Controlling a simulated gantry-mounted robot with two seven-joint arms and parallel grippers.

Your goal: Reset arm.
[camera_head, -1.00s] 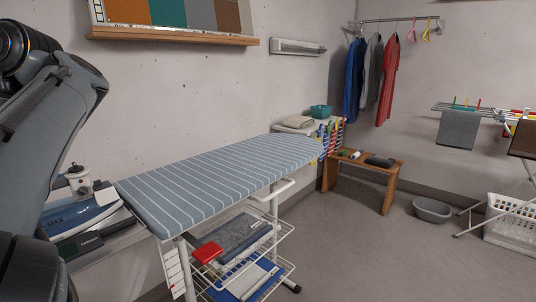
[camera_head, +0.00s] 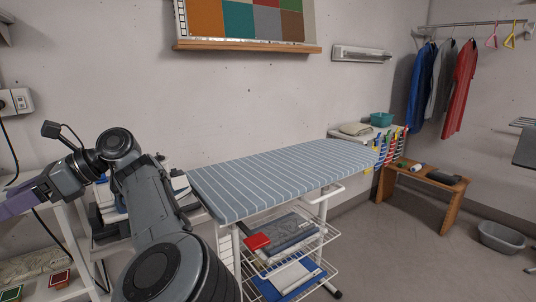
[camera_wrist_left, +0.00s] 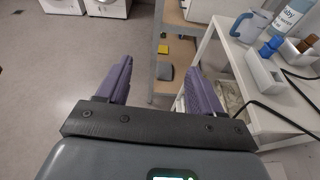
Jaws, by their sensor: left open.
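My left arm (camera_head: 165,235) rises from the bottom of the head view and bends left at its wrist. My left gripper (camera_wrist_left: 158,80) shows in the left wrist view with its two purple fingers spread wide and nothing between them. In the head view a purple part of it (camera_head: 15,205) shows at the left edge, beside a white table, and its tips are cut off. My right gripper is in neither view.
A striped ironing board (camera_head: 285,175) stands in the middle, with wire shelves below. A white table (camera_wrist_left: 255,75) holding a jug (camera_wrist_left: 250,26) and bottles is right of the gripper. Open floor (camera_wrist_left: 70,65) lies left, with white machines (camera_wrist_left: 108,8) beyond.

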